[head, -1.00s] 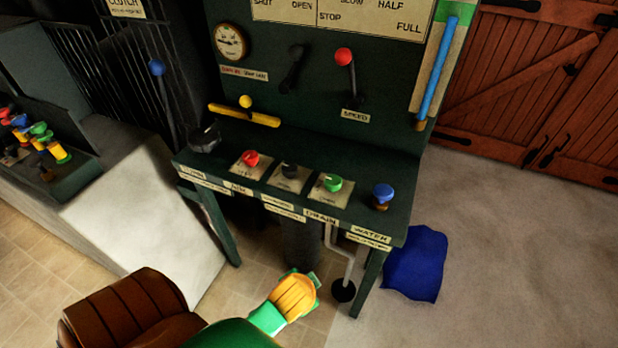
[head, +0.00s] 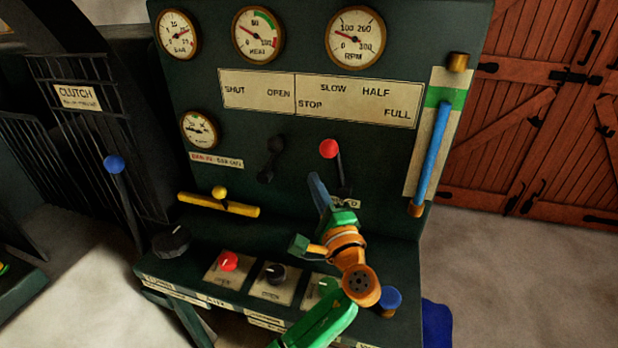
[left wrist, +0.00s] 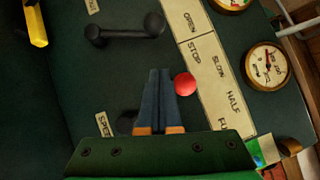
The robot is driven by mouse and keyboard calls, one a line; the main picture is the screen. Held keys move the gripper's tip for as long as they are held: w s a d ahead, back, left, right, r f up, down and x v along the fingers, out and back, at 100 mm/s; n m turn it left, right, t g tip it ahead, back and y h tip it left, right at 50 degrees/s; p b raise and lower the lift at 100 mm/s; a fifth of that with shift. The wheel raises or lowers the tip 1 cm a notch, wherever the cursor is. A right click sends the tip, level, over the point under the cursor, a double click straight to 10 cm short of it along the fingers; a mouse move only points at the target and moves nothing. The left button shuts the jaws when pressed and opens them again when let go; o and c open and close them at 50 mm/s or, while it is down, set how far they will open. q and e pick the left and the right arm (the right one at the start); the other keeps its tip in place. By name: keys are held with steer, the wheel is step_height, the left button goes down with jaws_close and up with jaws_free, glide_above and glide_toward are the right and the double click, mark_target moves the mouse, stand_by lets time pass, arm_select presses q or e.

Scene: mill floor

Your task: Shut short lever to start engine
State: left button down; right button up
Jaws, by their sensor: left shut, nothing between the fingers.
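The short black lever (head: 270,160) is on the green panel under the SHUT and OPEN plate. In the left wrist view it lies at the upper left (left wrist: 125,30), clear of my fingers. The red-knobbed speed lever (head: 329,149) is to its right, and its knob (left wrist: 184,84) shows just beside my fingertips in the wrist view. My left gripper (head: 315,178) is shut and empty, in front of the panel and right of the black lever. It also shows in the wrist view (left wrist: 160,73), hiding part of the speed lever. My right gripper is not in view.
The scale plate (head: 320,98) and gauges (head: 257,36) are above. A yellow bar handle (head: 238,208) is lower left. Below, the desk carries a red knob (head: 228,261), a black knob (head: 275,272) and a blue knob (head: 389,299). A blue-knobbed clutch lever (head: 114,163) stands left.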

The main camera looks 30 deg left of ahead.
arm_select(q)
steer(key=w+a+r+p, duration=0.1)
steer(key=w+a+p, duration=0.2)
steer(key=a, duration=0.5)
steer(key=shift+w+a+r+p, duration=0.3)
steer(key=shift+w+r+p, duration=0.05)
steer(key=shift+r, duration=0.05)
steer(key=shift+w, duration=0.2)
steer(key=shift+a, duration=0.1)
